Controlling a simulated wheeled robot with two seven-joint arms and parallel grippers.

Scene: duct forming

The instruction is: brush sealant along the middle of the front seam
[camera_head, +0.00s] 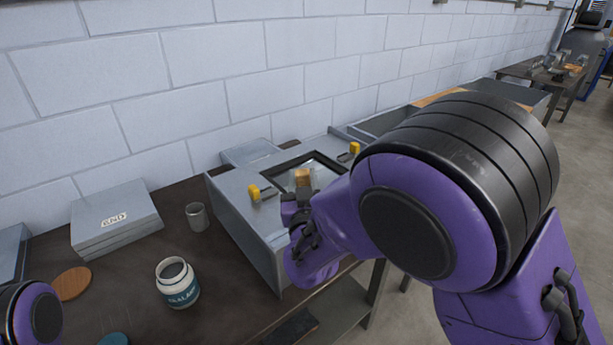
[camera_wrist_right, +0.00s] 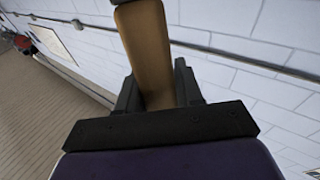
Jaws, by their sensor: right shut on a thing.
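The grey sheet-metal duct (camera_head: 240,225) sits on the dark bench, with a dark-framed opening (camera_head: 322,160) on its top and yellow clamps (camera_head: 254,193) (camera_head: 354,149) beside it. My right gripper (camera_head: 300,205) is over the duct's near side, partly hidden by my own arm. It is shut on the brush; a tan part of the brush (camera_head: 303,178) shows above the fingers. In the right wrist view the brown handle (camera_wrist_right: 148,55) stands between the jaws. The front seam and any bristle contact are hidden or too small to tell. The open sealant jar (camera_head: 178,290) stands at the front left.
A metal cup (camera_head: 197,217) stands left of the duct. A stack of grey panels labelled END (camera_head: 115,225) and a wooden disc (camera_head: 72,284) lie further left. A teal round thing (camera_head: 113,339) shows at the bottom edge. The block wall (camera_head: 180,90) closes the back.

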